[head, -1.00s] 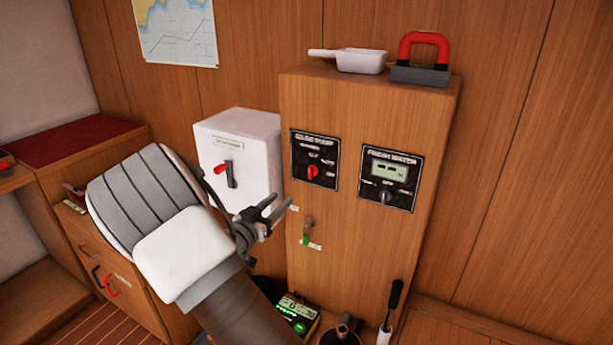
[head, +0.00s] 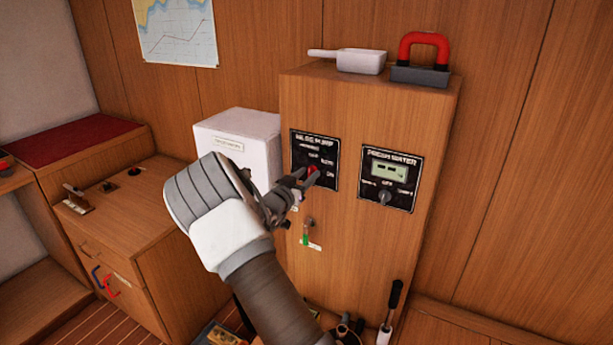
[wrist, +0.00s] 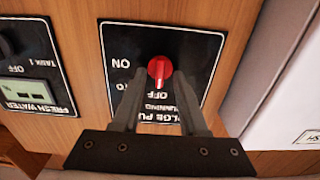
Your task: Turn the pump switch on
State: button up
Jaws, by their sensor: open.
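The pump switch is a red rotary knob (wrist: 159,68) on the black bilge pump panel (wrist: 203,45), which appears upside down in the wrist view. A pale mark on the knob points down toward the word OFF; ON is printed to its left. In the head view the same panel (head: 328,143) is on the front of the wooden cabinet, with the knob partly hidden by my fingers. My gripper (wrist: 160,78) is open, with one fingertip on each side of the knob. I cannot tell whether the fingers touch it.
The fresh water panel (head: 389,177) with its grey knob is to the right. A white box (head: 240,140) stands left of the cabinet (head: 360,250). A small green-tipped valve (head: 306,238) is below the panel. A white scoop (head: 355,62) and a red-handled block (head: 424,62) are on top.

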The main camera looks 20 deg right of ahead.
grip_shut()
jog(key=shift+f+b, duration=0.15)
jog(key=shift+b, duration=0.2)
jog(key=shift+f+m+b, duration=0.1)
jog(key=shift+m+b, duration=0.6)
jog(key=shift+b, duration=0.1)
jog(key=m+b, duration=0.8)
jog(key=b, duration=0.2)
jog(key=m+b, duration=0.8)
jog(key=b, duration=0.2)
jog(key=shift+s+d+m, duration=0.15)
jog(key=shift+m, duration=0.15)
